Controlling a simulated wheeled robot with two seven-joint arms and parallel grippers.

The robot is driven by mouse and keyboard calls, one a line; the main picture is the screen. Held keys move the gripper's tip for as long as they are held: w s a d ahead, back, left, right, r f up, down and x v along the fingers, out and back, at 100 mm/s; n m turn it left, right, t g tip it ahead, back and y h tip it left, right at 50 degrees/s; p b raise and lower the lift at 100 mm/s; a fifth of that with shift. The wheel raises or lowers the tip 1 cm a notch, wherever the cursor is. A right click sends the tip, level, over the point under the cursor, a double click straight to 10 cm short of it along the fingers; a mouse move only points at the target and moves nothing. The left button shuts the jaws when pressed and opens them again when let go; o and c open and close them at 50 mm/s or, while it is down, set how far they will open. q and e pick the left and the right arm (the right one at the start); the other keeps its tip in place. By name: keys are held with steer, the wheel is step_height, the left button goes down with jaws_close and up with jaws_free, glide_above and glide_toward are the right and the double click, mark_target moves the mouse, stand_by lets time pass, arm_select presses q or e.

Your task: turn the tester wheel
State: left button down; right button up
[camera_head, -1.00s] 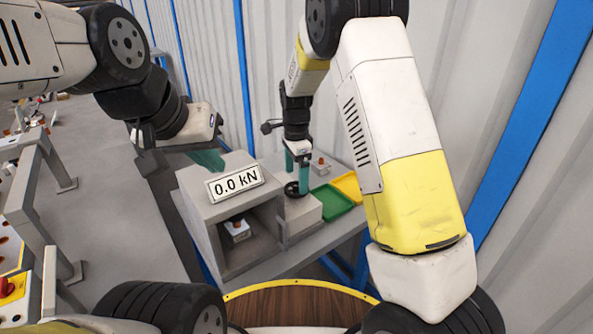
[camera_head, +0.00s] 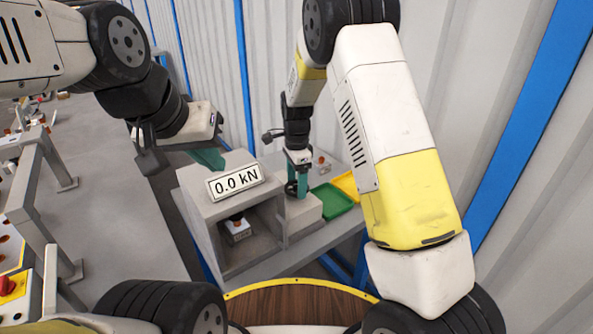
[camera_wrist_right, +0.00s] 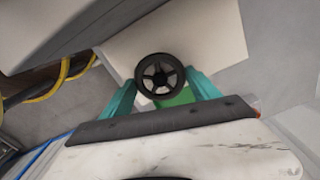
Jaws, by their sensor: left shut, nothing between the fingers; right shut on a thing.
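The tester (camera_head: 255,255) is a grey box with a sign reading 0.0 kN (camera_head: 235,182) on top. Its dark spoked wheel (camera_wrist_right: 160,80) sits on a pale block to the right of the opening; in the head view the wheel (camera_head: 291,188) is partly hidden by the gripper. My right gripper (camera_head: 299,190) points down at the wheel, with its teal fingers shut on opposite sides of the rim. A small grey part with a reddish top (camera_head: 237,229) sits inside the tester's opening. My left gripper (camera_head: 210,159) is shut and empty, behind the tester's top left.
A green tray (camera_head: 331,200) and a yellow tray (camera_head: 347,185) lie on the bench (camera_head: 300,256) right of the wheel. Another small part (camera_head: 321,166) stands behind them. A corrugated wall with blue posts (camera_head: 244,75) rises close behind.

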steer(key=n, duration=0.3)
steer(key=shift+n, duration=0.4)
steer(key=n, duration=0.4)
steer(key=shift+r+n, duration=0.1)
steer(key=shift+n, duration=0.2)
steer(key=n, duration=1.4)
steer(key=shift+w, duration=0.1)
steer(key=n, duration=0.7)
